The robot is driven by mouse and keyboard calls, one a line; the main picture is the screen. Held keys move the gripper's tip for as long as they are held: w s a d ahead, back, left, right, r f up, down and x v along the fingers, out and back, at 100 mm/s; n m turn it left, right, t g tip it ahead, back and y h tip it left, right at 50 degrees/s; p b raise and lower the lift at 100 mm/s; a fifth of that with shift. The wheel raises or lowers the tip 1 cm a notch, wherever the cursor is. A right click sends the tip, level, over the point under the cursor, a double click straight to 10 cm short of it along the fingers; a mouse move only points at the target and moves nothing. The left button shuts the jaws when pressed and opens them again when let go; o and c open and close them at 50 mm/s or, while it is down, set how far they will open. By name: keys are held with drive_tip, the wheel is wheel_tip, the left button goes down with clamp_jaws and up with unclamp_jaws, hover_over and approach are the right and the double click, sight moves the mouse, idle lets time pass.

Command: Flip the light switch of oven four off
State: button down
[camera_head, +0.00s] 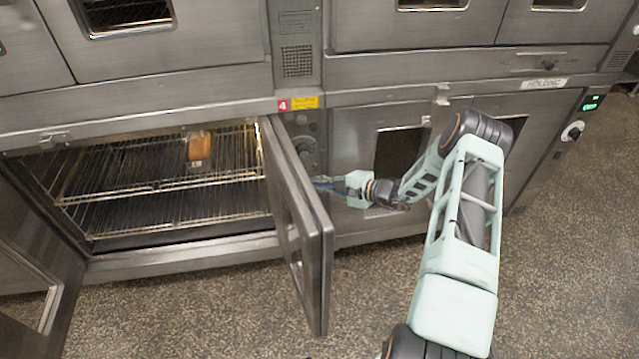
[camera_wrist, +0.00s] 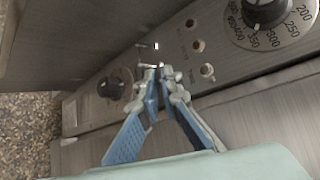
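Oven four is marked by a red "4" label (camera_head: 283,105). Its control panel (camera_head: 309,128) is partly hidden behind the open oven door (camera_head: 300,225) in the head view. In the wrist view the panel (camera_wrist: 195,75) shows two small metal toggles, an upper one (camera_wrist: 145,45) and a lower one (camera_wrist: 147,66). I cannot read which is the light switch or its position. My gripper (camera_wrist: 157,72) has its fingertips close to the lower toggle, with a narrow gap between them and nothing visibly held. Contact is unclear. In the head view my gripper (camera_head: 322,184) is beside the panel, right of the door.
A temperature dial (camera_wrist: 264,12) and a black knob (camera_wrist: 112,88) flank the toggles, with small round fittings (camera_wrist: 198,46) between. The open oven holds wire racks (camera_head: 160,190) and a bread loaf (camera_head: 199,143). A left door (camera_head: 30,275) also stands open. A holding cabinet (camera_head: 545,120) is right.

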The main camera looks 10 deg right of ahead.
drive_tip(key=shift+f+b, duration=0.15)
drive_tip(key=shift+b, duration=0.2)
drive_tip(key=shift+f+n+t+y+b, duration=0.8)
drive_tip(key=shift+n+b, duration=0.55)
drive_tip(key=shift+b, duration=1)
drive_tip(key=shift+f+n+t+y+b, duration=0.45)
drive_tip(key=shift+n+t+y+b, duration=0.75)
drive_tip(key=shift+b, duration=1.1)
drive_tip(key=shift+f+n+t+y+b, duration=0.65)
drive_tip(key=shift+n+b, duration=0.9)
drive_tip(key=shift+b, duration=0.8)
drive_tip(key=shift+y, duration=0.25)
drive_tip(key=c, duration=2.4)
unclamp_jaws()
